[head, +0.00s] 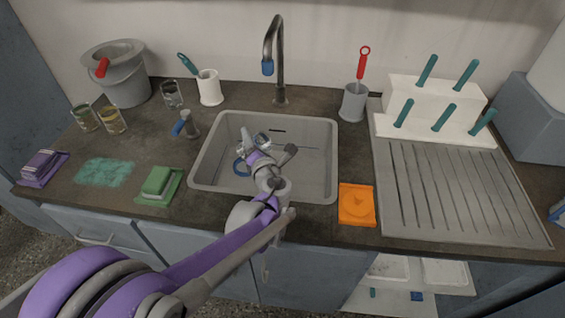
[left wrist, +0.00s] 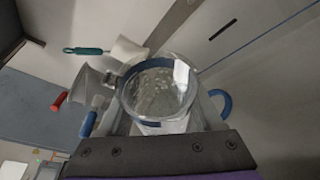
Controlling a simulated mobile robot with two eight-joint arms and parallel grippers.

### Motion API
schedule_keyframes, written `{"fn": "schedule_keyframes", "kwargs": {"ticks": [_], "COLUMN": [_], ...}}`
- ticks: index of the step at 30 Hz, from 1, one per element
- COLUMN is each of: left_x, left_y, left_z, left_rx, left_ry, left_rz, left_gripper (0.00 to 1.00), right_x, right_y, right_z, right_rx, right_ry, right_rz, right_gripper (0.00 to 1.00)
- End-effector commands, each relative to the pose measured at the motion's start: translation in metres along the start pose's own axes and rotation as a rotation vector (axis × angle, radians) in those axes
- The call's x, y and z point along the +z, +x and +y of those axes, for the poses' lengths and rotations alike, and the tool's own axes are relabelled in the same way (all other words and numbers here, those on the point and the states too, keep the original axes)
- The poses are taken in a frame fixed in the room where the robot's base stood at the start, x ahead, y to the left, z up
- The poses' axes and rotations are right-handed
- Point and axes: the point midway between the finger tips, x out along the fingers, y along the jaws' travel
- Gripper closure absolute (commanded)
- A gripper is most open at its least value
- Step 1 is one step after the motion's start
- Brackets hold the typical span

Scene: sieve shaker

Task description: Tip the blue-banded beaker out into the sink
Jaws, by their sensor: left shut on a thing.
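The clear glass beaker (left wrist: 158,88) with a blue band is between the fingers of my left gripper (left wrist: 165,118) in the left wrist view. Its round mouth faces the wrist camera, and pale specks or droplets show inside. In the head view my left gripper (head: 270,163) is over the sink (head: 318,170), shut on the beaker (head: 262,139), of which only a small part shows. I cannot tell exactly how far the beaker is tilted. My right gripper is not in view.
A tall tap (head: 280,60) stands behind the sink. A grey cup with a red brush (head: 353,103), an orange pad (head: 357,204) and a green block (head: 157,182) lie around the sink. A ribbed drainer (head: 455,190) is at right.

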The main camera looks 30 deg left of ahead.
Motion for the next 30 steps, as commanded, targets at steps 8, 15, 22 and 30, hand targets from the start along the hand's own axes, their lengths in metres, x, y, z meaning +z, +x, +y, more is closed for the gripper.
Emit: {"fn": "schedule_keyframes", "kwargs": {"ticks": [8,15,22,30], "left_x": [-0.001,-0.002,-0.002,-0.003], "left_y": [-0.001,-0.002,-0.003,-0.004], "left_z": [0.003,0.006,0.009,0.012], "left_rx": [0.015,0.027,0.039,0.052], "left_ry": [0.035,0.064,0.094,0.126], "left_rz": [-0.005,-0.009,-0.013,-0.018], "left_gripper": [0.95,0.95,0.95,0.95], "right_x": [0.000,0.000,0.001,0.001], "right_y": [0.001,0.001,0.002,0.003], "right_z": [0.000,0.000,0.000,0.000], "right_rx": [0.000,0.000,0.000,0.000], "right_ry": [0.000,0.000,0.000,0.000], "right_rz": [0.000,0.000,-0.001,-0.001], "right_gripper": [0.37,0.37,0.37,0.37]}}
